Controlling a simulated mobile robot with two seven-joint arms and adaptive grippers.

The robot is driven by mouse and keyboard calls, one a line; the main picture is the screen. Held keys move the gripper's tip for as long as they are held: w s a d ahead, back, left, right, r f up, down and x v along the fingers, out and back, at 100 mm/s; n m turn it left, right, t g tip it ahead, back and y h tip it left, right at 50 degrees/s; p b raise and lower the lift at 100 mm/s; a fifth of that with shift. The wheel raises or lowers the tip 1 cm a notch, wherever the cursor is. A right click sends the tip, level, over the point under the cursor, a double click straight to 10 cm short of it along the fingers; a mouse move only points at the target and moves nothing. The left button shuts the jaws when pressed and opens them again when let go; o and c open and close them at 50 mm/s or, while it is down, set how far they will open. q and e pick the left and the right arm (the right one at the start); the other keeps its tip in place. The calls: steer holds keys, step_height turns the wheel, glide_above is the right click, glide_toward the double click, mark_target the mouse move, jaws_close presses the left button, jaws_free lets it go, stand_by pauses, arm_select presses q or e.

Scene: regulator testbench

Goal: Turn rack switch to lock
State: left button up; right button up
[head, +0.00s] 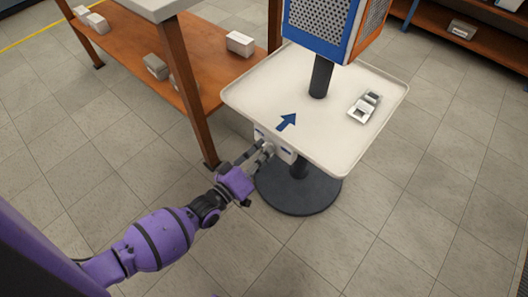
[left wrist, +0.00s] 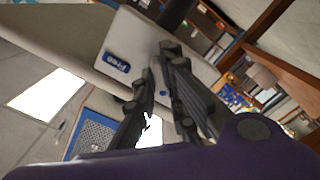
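The rack is a pale tray (head: 335,140) on a dark pedestal, with a blue arrow on its top. A white switch box (head: 286,154) sits under its front edge. In the left wrist view, the box face (left wrist: 135,42) bears a blue label reading "Free" (left wrist: 117,61). My left gripper (head: 264,147) is at the front of the box; its fingertips (left wrist: 160,62) lie close to the face, with a narrow gap between them. The switch knob is mostly hidden by the fingers, so I cannot tell whether they grip it. My right gripper is not in view.
A blue and orange unit (head: 325,28) stands above the tray. A small metallic device (head: 365,106) lies on the tray's right. A wooden shelf table (head: 205,62) with several grey boxes stands close on the left. The floor at front right is clear.

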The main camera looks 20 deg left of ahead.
arm_select(q)
steer(key=o, duration=0.4)
steer(key=v, duration=1.2)
